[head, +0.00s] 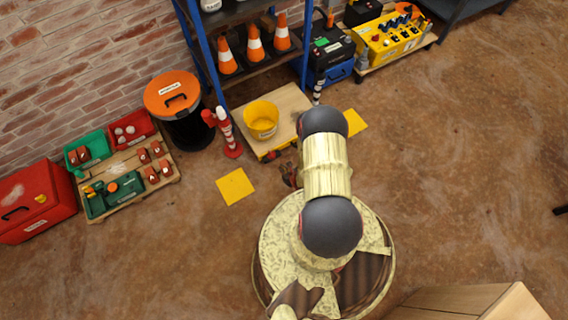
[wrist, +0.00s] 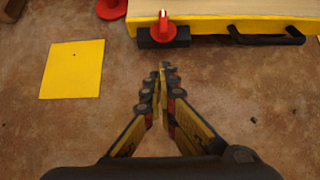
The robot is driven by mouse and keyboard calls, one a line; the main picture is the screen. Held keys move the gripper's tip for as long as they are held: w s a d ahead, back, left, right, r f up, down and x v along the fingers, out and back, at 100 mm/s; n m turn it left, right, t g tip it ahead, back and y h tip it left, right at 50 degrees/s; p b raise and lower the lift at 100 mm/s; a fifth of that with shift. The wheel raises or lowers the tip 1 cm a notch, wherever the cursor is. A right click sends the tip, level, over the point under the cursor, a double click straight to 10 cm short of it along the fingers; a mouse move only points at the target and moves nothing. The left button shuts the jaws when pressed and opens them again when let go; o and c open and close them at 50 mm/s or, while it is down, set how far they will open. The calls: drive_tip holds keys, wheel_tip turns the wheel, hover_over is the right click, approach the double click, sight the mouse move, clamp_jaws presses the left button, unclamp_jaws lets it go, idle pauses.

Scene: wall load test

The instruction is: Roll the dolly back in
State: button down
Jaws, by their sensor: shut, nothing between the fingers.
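The dolly (head: 286,102) is a low wooden platform with a yellow front edge, standing partly under the blue shelf rack and bearing a yellow bucket (head: 261,120). In the wrist view, the dolly's yellow front edge (wrist: 215,24) runs across the top. A red knob on a black block (wrist: 163,30) and a black bar handle (wrist: 266,36) are on that front. My gripper (wrist: 161,76) is shut and empty, pointing at the front just below the red knob and apart from it. In the head view my arm hides much of the gripper and part of the dolly's front.
Yellow floor squares lie left (head: 235,187) and right (head: 354,122) of the dolly. A red-and-white post (head: 229,138) and a black bin with an orange lid (head: 177,105) stand to its left. The blue rack (head: 206,50) stands behind.

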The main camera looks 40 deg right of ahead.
drive_tip(key=w+d+f+b, duration=0.1)
drive_tip(key=w+f+b, duration=0.2)
drive_tip(key=w, duration=0.4)
drive_tip(key=shift+d, duration=0.35)
